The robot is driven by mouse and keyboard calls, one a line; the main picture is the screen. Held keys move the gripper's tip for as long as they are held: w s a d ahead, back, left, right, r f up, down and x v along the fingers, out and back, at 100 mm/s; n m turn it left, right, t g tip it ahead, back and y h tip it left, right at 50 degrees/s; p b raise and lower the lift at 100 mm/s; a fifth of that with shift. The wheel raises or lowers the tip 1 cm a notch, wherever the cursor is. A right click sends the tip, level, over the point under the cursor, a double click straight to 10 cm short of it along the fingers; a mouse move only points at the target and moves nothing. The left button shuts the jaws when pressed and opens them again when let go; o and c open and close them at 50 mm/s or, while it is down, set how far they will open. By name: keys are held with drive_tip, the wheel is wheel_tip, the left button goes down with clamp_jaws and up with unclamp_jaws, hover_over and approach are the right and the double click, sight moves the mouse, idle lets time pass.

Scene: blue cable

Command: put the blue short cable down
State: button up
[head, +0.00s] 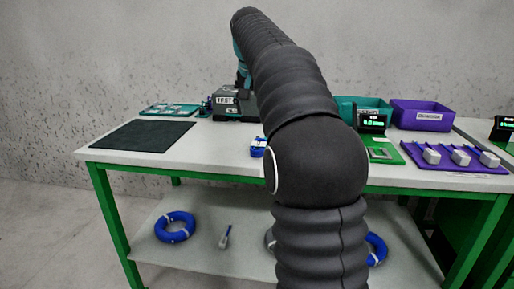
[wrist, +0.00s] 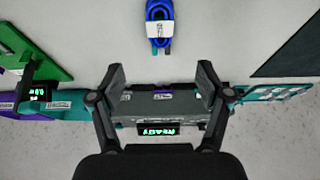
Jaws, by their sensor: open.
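The blue short cable (head: 257,152) lies coiled on the white tabletop, just left of my arm in the head view. In the wrist view the blue cable (wrist: 155,12) is a small coil with a white label band, at the top of the picture. My gripper (wrist: 161,76) is open, with nothing between its fingers. The cable lies apart from it, beyond the fingertips in the wrist view. In the head view my arm hides part of the table.
A grey test device (head: 228,103) stands at the table's back. A dark mat (head: 145,135) lies left, a green board (head: 382,151) and purple tray (head: 455,160) right. A purple bin (head: 422,115) stands behind. Blue cable coils (head: 175,227) lie on the lower shelf. Tabletop between mat and cable is clear.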

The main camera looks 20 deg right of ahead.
drive_tip(key=b+x, duration=0.1)
drive_tip(key=x, duration=0.6)
drive_tip(key=shift+f, duration=0.3)
drive_tip(key=shift+s+a+b+x, duration=0.15)
drive_tip(key=shift+x, duration=1.2)
drive_tip(key=shift+s+a+b+x, duration=0.1)
drive_tip(key=shift+s+b+x, duration=0.1)
drive_tip(key=shift+x, duration=1.1)
drive_tip(key=shift+f, duration=0.15)
drive_tip(key=c, duration=1.4)
drive_tip(key=shift+o, duration=0.2)
